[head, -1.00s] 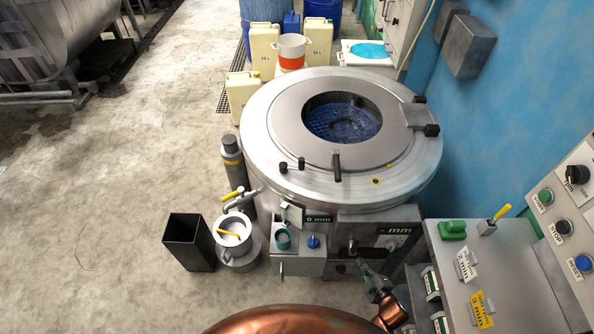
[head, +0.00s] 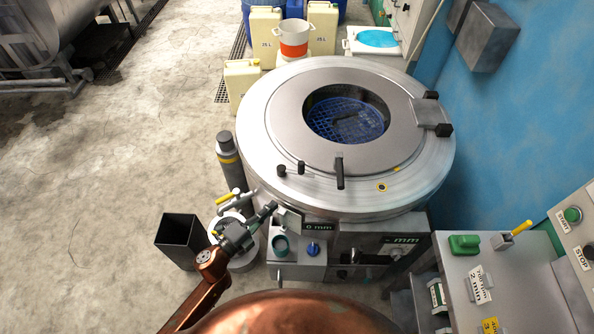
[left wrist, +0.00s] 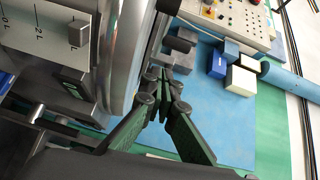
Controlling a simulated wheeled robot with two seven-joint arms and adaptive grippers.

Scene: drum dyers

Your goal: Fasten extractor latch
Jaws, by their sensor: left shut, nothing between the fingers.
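The extractor (head: 290,110) is a round steel machine with a wide flat rim. Its central opening shows a blue perforated basket (head: 350,122). A black lever (head: 339,172) stands at the rim's front, with small black knobs to its left. On the front panel a dark bar (head: 372,259) lies sideways; I cannot tell which part is the latch. My left gripper (head: 272,206) is shut and empty beside the front-left edge, near the small grey box there. In the left wrist view its fingers (left wrist: 161,80) converge beside the curved steel side. My right gripper is not in view.
A black bin (head: 181,241) and a white bucket, partly hidden by my left arm, stand at the lower left. A grey cylinder (head: 227,150) stands beside the machine. A control bench with a green block (head: 464,245) is at right. Left floor is open.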

